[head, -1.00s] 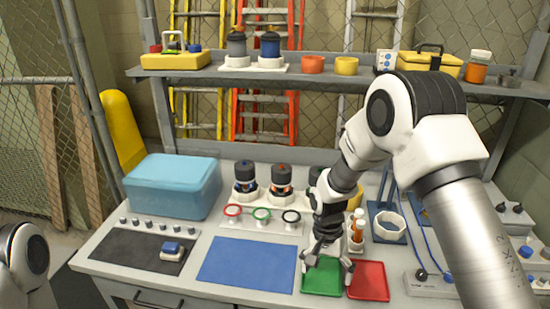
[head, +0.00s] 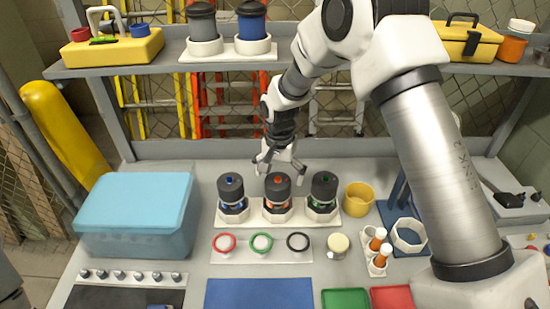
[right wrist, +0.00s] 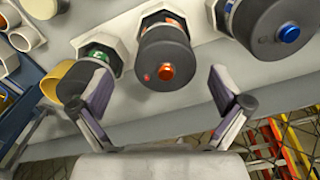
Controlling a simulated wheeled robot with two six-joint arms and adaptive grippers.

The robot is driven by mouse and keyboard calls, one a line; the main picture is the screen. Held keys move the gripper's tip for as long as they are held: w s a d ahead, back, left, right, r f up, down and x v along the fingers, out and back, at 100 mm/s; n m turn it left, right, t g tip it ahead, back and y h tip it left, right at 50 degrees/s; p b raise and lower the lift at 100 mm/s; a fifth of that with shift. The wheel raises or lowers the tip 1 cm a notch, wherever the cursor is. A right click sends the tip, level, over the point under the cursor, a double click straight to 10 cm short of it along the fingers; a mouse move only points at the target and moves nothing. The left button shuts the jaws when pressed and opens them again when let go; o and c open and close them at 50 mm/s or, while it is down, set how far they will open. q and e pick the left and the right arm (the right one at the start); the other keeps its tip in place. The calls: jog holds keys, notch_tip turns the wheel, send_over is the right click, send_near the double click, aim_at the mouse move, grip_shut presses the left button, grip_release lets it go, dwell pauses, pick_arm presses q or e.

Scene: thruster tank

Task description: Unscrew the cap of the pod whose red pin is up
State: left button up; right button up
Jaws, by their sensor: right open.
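Three pods with dark grey caps stand in a row in white holders: a blue pod (head: 232,198) at left, an orange-red pod (head: 277,197) in the middle and a green pod (head: 323,196) at right. My right gripper (head: 281,168) is open and empty, above and behind the middle pod. In the right wrist view, the middle cap (right wrist: 165,65) shows between the open fingers, apparently untouched. It has an orange knob and a small red dot beside it. The blue pod's cap (right wrist: 280,28) and green pod's cap (right wrist: 85,80) flank it. My left gripper is out of view.
Red, green and black rings (head: 262,243) lie on a plate in front of the pods. A yellow cup (head: 358,198) stands right of them, a blue box (head: 135,205) left. The shelf (head: 165,62) behind carries two more pods (head: 251,28). A blue mat (head: 258,293) lies in front.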

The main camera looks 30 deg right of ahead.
aim_at(277, 180)
jog(key=f, duration=0.2)
jog(key=w+f, duration=0.1)
jog(key=f, duration=0.1)
jog(key=shift+w+f+p, duration=0.15)
jog(key=shift+f+p, duration=0.1)
jog(key=shift+p, duration=0.1)
jog(key=shift+s+r, duration=0.2)
jog(key=shift+s, duration=0.1)
jog(key=c, duration=1.2)
jog(key=o, duration=0.3)
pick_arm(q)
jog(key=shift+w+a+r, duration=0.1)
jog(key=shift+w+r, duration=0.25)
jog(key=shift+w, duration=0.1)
pick_arm(e)
jog(key=shift+c, duration=1)
